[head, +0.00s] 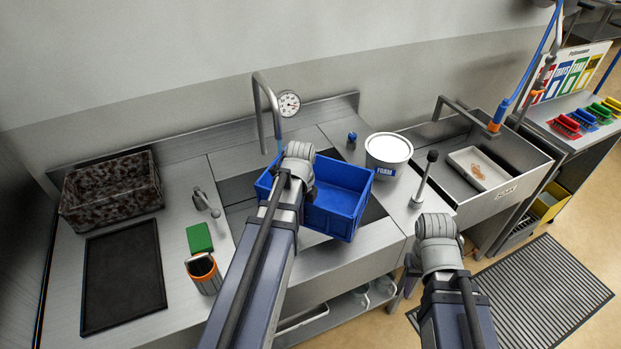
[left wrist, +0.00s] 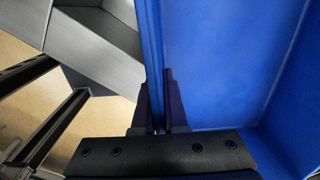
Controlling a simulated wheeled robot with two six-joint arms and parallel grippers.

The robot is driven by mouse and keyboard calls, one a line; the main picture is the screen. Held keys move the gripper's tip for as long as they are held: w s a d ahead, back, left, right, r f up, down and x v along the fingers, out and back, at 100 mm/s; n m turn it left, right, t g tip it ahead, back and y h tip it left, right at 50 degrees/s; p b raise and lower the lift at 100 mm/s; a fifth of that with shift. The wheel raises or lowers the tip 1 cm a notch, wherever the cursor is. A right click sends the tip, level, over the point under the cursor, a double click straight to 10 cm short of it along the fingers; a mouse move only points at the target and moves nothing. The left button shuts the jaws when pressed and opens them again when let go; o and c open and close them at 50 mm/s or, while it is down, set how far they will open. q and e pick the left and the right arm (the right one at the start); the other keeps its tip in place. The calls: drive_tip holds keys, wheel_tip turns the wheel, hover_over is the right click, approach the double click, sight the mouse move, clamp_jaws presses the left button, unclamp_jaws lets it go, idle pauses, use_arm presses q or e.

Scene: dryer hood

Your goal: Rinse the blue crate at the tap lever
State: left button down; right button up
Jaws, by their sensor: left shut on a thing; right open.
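The blue crate (head: 338,200) hangs level over the sink basin (head: 237,190) in the middle of the counter. My left gripper (left wrist: 159,105) is shut on the crate's wall; the wall stands between its two fingers in the left wrist view. The crate's inside (left wrist: 225,60) looks empty where it shows. My left wrist hides part of the crate in the head view. The grey tap spout (head: 262,105) rises behind the crate. A small lever (head: 207,203) stands left of the basin, and a taller lever (head: 425,175) stands right of it. My right gripper (head: 440,238) is open, in front of the counter's right end.
A mottled dark crate (head: 112,190) and a black tray (head: 123,277) lie at left, near a green block (head: 199,238) and an orange-rimmed cup (head: 204,273). A white foam tub (head: 388,152) stands right of the basin. A second sink (head: 490,165) is further right.

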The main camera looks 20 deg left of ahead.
use_arm(q)
drive_tip(key=s+d+r+p, duration=0.3)
drive_tip(key=s+r, duration=0.1)
drive_tip(key=shift+p, duration=0.4)
idle(0.4)
